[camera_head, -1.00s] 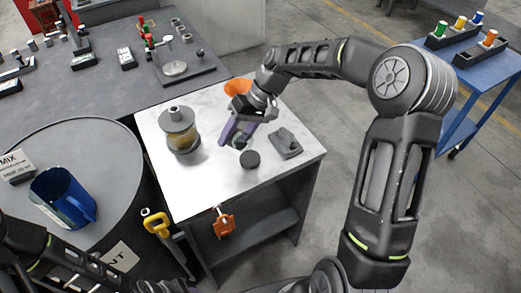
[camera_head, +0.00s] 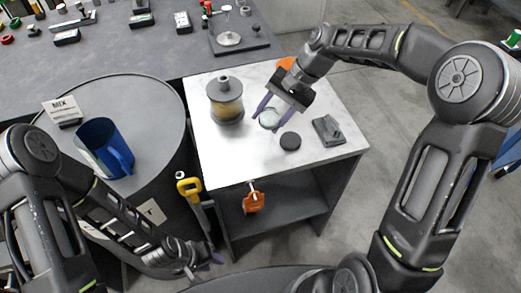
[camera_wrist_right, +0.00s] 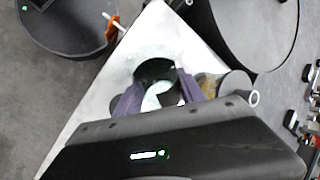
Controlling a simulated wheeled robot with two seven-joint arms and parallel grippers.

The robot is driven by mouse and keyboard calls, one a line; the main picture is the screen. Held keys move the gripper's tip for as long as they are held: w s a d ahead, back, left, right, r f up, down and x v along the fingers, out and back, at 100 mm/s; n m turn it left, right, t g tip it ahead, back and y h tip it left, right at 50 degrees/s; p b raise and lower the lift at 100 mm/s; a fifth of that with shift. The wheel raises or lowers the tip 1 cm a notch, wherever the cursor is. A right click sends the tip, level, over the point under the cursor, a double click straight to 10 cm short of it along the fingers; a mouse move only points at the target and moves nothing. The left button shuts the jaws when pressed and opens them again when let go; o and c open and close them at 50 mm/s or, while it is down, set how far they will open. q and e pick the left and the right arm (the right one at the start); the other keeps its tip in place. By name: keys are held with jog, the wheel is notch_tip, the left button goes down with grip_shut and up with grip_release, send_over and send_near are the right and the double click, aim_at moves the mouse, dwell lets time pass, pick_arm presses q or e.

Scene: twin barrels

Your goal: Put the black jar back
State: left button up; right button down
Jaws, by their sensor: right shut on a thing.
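My right gripper (camera_head: 272,113) has purple fingers and is low over the white-topped table. It is shut on a small round jar (camera_head: 269,119), which looks pale with a dark rim from above. In the right wrist view the jar (camera_wrist_right: 155,72) looks dark with a pale patch, between the fingers of the right gripper (camera_wrist_right: 158,98). I cannot tell whether it touches the table. A flat black disc (camera_head: 290,141) lies just in front. A grey-lidded jar with brownish contents (camera_head: 226,103) stands to the left. My left gripper (camera_head: 202,265) is low by the drum, its fingers unclear.
The white tabletop (camera_head: 215,145) also holds a grey block (camera_head: 328,131) and an orange thing (camera_head: 286,64) partly behind my right wrist. Yellow (camera_head: 190,187) and orange (camera_head: 253,198) tools hang at the table's front.

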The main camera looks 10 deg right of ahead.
jog(key=m, duration=0.1)
jog(key=a+m+y, duration=0.1)
jog(key=m, duration=0.3)
jog(key=shift+s+a+r, duration=0.1)
jog(key=shift+a+r, duration=0.05)
jog(key=shift+a, duration=0.15)
jog(key=m, duration=0.1)
jog(key=m+y, duration=0.1)
jog(key=m+t+b, duration=0.1)
jog(key=m, duration=0.1)
jog(key=shift+a, duration=0.25)
jog(key=m+t+y, duration=0.1)
jog(key=m, duration=0.1)
jog(key=m+t, duration=0.1)
jog(key=m, duration=0.1)
jog(key=shift+s+a+r+y, duration=0.1)
jog(key=shift+y, duration=0.3)
jog(key=m+t, duration=0.3)
jog(key=m, duration=0.1)
jog(key=shift+b, duration=0.3)
jog(key=shift+f, duration=3.05)
